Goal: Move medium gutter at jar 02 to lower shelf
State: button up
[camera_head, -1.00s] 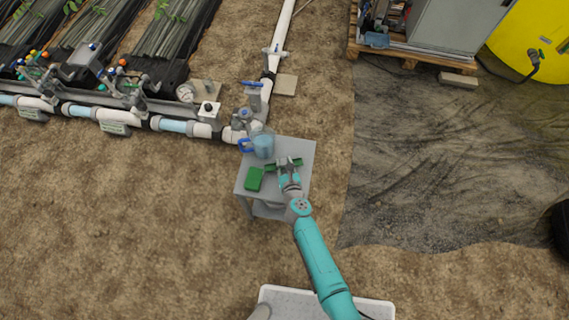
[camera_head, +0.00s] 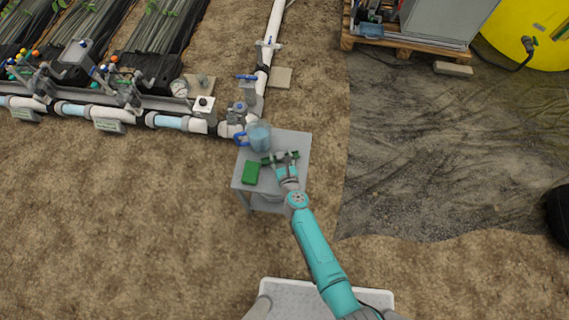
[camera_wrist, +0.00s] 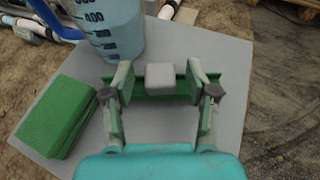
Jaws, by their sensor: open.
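A green gutter (camera_wrist: 150,86) lies across the grey top of a small stand (camera_head: 292,143), just in front of a clear measuring jar (camera_head: 260,136) with a blue handle. The jar also shows in the wrist view (camera_wrist: 112,28). A light grey block (camera_wrist: 160,79) sits at the gutter's middle. My gripper (camera_wrist: 160,77) is open, its fingers on either side of this block and apart from it. The gripper covers part of the gutter in the head view (camera_head: 284,156). The stand's lower shelf (camera_head: 266,203) shows partly beneath the top.
A green box-like piece (camera_head: 251,173) lies on the stand top left of my gripper; the wrist view shows its ridged top (camera_wrist: 68,115). White pipework (camera_head: 232,128) with valves runs close behind the stand. Bare soil (camera_head: 130,230) lies open to the left.

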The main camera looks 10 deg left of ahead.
jog(key=v, duration=1.2)
jog(key=shift+r, duration=0.1)
jog(key=s+d+r+n+t+h, duration=0.1)
jog(key=s+d+r+n+h, duration=0.1)
jog(key=s+d+r+n, duration=0.45)
jog(key=s+d+r+n+t+h, duration=0.1)
jog(key=s+d+r+n, duration=0.2)
jog(key=s+d+n, duration=0.55)
jog(key=s+d+r+n+h, duration=0.1)
jog(key=s+d+r+n, duration=0.2)
jog(key=s+r+n, duration=0.4)
jog(key=s+d+r+n, duration=0.3)
jog(key=s+r+n, duration=0.4)
jog(key=r, duration=0.4)
jog(key=shift+s+n+h, duration=0.4)
jog(key=shift+n, duration=0.5)
jog(key=shift+o, duration=0.3)
jog(key=shift+s+d+r+n, duration=0.15)
jog(key=shift+s+r+n, duration=0.05)
jog(key=shift+r+n, duration=0.35)
